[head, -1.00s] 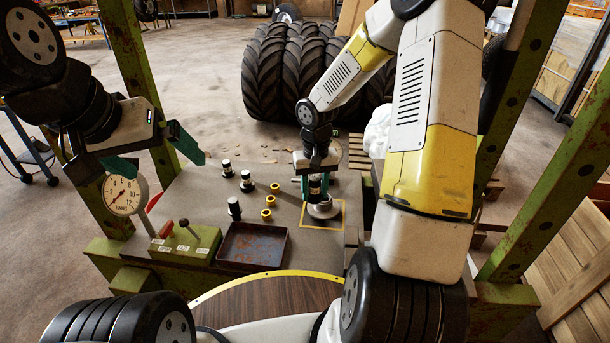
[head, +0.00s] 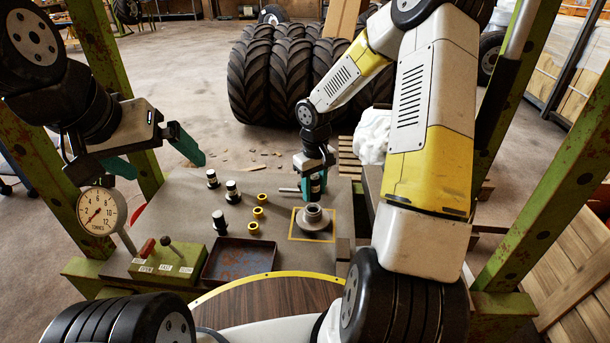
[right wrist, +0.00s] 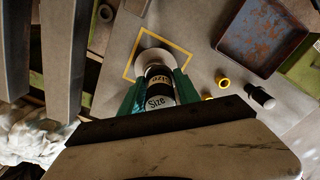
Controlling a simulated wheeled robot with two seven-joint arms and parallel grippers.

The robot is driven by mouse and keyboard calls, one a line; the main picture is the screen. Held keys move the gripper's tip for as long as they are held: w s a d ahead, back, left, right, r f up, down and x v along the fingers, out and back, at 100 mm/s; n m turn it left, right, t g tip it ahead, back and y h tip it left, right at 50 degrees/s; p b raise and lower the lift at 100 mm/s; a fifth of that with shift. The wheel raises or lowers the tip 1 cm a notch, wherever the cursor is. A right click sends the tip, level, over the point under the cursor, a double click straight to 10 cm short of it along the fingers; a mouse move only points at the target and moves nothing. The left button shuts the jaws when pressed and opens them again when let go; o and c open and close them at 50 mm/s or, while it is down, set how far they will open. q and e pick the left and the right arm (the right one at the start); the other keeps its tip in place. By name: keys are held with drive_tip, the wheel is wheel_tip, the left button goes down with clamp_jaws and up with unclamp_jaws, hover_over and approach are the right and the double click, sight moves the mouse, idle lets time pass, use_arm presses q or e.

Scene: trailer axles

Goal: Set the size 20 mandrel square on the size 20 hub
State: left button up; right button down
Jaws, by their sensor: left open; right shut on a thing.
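The hub (head: 313,217), a grey flanged disc with a raised round collar, sits inside a yellow square outline on the bench. Its size mark is not readable. My right gripper (head: 314,187) is shut on a black mandrel with a pale label band and holds it behind the hub, apart from it in the head view. In the right wrist view the mandrel (right wrist: 158,88) lies between the teal fingers, with "Size" and "20" on its bands. The hub (right wrist: 147,58) is partly hidden behind it. My left gripper (head: 160,158) is open and empty, left of the bench.
Black-and-white mandrels (head: 233,191) stand on the bench with several yellow rings (head: 258,211). A rusty tray (head: 238,260) lies in front. A lever box (head: 168,262) and a tonnes gauge (head: 102,211) are at left. Green posts flank the bench.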

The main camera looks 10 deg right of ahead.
drive_tip(key=w+n, duration=0.1)
drive_tip(key=n, duration=0.3)
drive_tip(key=shift+w+d+f, duration=0.2)
drive_tip(key=shift+w+f, duration=0.2)
drive_tip(key=n, duration=0.1)
drive_tip(key=w+n, duration=0.1)
drive_tip(key=n, duration=0.1)
drive_tip(key=shift+w+d+f, duration=0.15)
drive_tip(key=shift+f, duration=0.1)
drive_tip(key=shift+f, duration=2.65)
drive_tip(key=shift+f, duration=0.3)
drive_tip(key=c, duration=0.8)
unclamp_jaws()
